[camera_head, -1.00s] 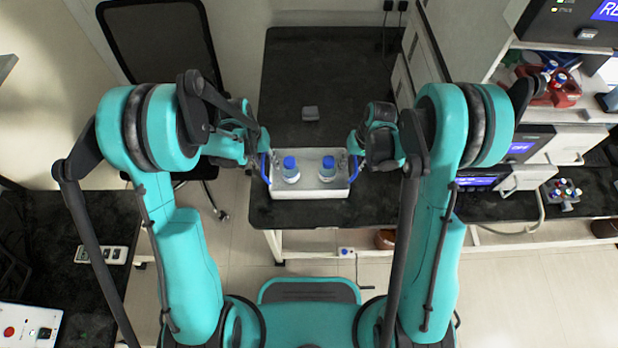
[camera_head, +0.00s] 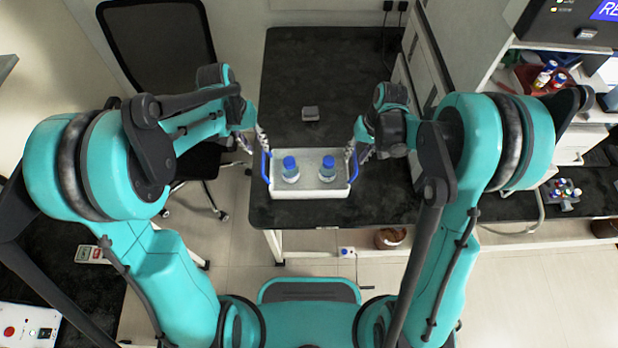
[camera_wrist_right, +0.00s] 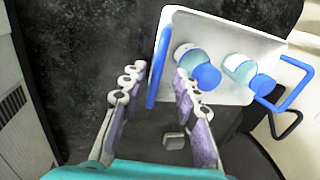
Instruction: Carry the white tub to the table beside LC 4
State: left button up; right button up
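The white tub (camera_head: 310,192) with blue handles at both ends rests on the dark table (camera_head: 300,72) near its front edge. Two bottles with blue caps stand in it. My left gripper (camera_head: 254,142) is open beside the tub's left handle (camera_head: 265,168), with its fingers spread and empty. My right gripper (camera_head: 356,155) is at the right handle (camera_head: 355,166). In the right wrist view its fingers (camera_wrist_right: 158,88) are spread apart, with the blue handle (camera_wrist_right: 158,70) showing between the tips and not clamped. No LC 4 label is readable.
A small grey block (camera_head: 310,114) lies behind the tub. A black chair (camera_head: 158,45) stands at the left. Instruments and a red tray (camera_head: 535,80) are at the right. Another dark bench (camera_head: 85,285) is at lower left. The table behind the tub is mostly clear.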

jog(key=r, duration=0.2)
jog(key=d+r, duration=0.1)
jog(key=r, duration=0.2)
jog(key=shift+r, duration=0.35)
